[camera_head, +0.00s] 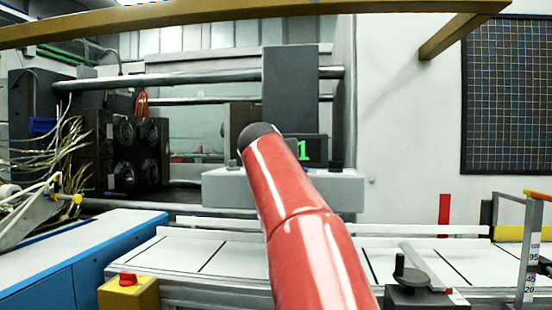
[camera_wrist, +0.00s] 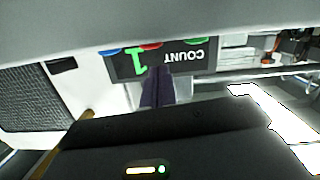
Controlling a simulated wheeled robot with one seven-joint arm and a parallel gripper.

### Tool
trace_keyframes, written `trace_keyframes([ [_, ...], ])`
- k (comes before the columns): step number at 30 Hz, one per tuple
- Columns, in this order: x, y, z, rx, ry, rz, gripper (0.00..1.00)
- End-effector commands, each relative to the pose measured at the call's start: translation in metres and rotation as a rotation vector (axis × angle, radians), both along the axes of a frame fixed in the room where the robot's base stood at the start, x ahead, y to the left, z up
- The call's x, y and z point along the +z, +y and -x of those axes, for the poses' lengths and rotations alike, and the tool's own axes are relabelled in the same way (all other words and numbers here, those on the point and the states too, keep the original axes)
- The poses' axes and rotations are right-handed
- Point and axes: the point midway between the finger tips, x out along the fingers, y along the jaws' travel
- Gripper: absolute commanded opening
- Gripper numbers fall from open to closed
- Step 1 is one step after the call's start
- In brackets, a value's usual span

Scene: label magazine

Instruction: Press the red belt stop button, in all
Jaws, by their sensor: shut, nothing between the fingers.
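My gripper (camera_wrist: 158,72) is shut and empty; its dark fingers point at a grey panel with a count display (camera_wrist: 190,58) that reads a green 1, upside down in the wrist view. A red button (camera_wrist: 150,46) shows there just beyond the fingertips, between a blue and a green one; I cannot tell whether the fingers touch it. In the head view, my red arm hides the gripper and part of the panel (camera_head: 335,190). Another red button (camera_head: 127,278) sits on a yellow box (camera_head: 128,296) at the lower left, apart from the arm. No label tells which stops the belt.
A white conveyor belt (camera_head: 190,258) runs across below the panel. A black hand crank (camera_head: 410,278) stands at its front right. A blue cabinet (camera_head: 80,255) and loose cables (camera_head: 40,165) are at the left. A tan beam (camera_head: 220,20) crosses overhead.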

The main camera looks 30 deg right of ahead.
Motion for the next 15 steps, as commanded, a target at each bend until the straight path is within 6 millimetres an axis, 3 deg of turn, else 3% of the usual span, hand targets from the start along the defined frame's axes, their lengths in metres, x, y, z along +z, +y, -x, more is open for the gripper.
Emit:
trace_keyframes([
  [1,0.021,-0.001,0.004,0.0,-0.007,0.002,0.0],
  [3,0.01,0.011,0.018,0.004,-0.009,0.002,0.0],
  [15,0.024,0.051,0.077,0.003,-0.012,0.004,0.0],
])
